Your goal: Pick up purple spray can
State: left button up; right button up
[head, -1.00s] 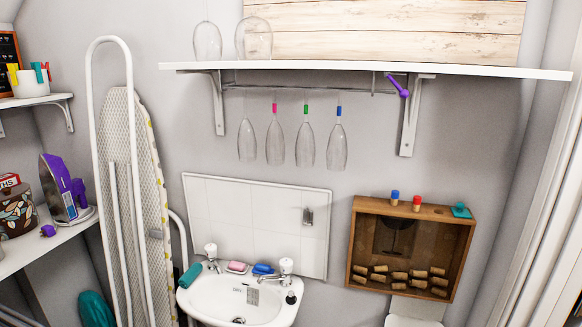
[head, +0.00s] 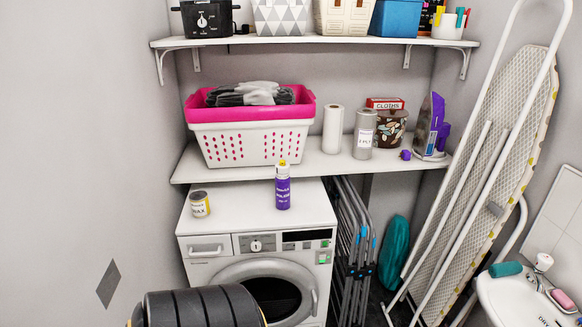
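Neither of my grippers shows in the head view.
A small tin (head: 200,204) stands left of the can. A shelf (head: 315,163) behind holds a pink-rimmed white basket (head: 250,140), a paper roll (head: 332,130), a grey canister (head: 364,134) and an iron (head: 430,128). A dark ribbed cylinder (head: 197,307) is in front of the machine.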

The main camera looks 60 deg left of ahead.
aim_at(283, 182)
jog(key=u, duration=2.15)
